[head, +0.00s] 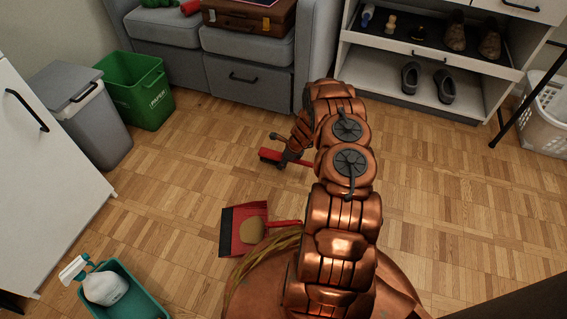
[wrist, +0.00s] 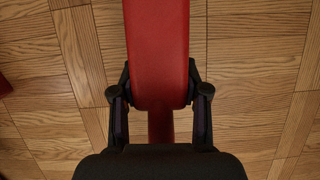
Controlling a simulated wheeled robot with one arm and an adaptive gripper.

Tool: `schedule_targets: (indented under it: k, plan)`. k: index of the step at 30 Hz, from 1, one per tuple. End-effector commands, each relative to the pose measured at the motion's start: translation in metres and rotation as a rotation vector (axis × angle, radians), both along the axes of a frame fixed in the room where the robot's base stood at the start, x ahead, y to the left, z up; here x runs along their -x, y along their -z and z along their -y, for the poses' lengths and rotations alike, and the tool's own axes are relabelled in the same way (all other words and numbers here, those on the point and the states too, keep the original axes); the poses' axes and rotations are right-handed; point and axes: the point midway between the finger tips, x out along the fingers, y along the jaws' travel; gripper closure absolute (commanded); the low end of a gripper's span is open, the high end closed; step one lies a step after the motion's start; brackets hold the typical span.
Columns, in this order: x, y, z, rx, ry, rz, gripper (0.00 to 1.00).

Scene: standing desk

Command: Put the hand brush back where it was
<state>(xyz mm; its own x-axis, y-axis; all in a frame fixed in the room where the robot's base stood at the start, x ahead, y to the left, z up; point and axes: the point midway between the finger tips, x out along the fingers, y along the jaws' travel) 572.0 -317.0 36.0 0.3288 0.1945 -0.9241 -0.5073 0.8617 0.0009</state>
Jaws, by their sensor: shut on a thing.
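The red hand brush (head: 268,155) is in my gripper (head: 285,160), out over the parquet floor left of my arm. In the wrist view the brush (wrist: 158,50) runs lengthwise between the two dark fingers of my gripper (wrist: 158,95), which are shut on its narrower part. Its height above the floor is hard to tell. A red and dark dustpan (head: 230,232) lies on the floor nearer to me, with a tan rounded object (head: 252,230) on it. My arm hides the floor to the right of the brush.
A teal bin (head: 140,300) with a white spray bottle (head: 104,288) stands at the lower left. A green paper bin (head: 140,92) and grey bin (head: 95,120) stand at the left. A grey sofa (head: 250,85) and shoe shelf (head: 430,100) are behind. Floor around the brush is clear.

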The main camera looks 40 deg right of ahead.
Motion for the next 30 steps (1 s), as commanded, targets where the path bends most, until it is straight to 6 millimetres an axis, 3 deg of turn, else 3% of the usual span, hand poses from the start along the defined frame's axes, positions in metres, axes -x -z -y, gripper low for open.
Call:
schedule_targets:
  k: [9,10,17,30]
  plan:
    - [-0.0004,0.0003,0.0004,0.000,0.000,0.001,0.93]
    - [-0.0002,0.0009,0.0006,0.000,0.001,0.001,0.54]
    - [-0.0003,0.0007,0.0005,0.000,0.000,0.001,0.30]
    - [0.0005,-0.0052,0.0012,0.002,0.001,0.001,0.30]
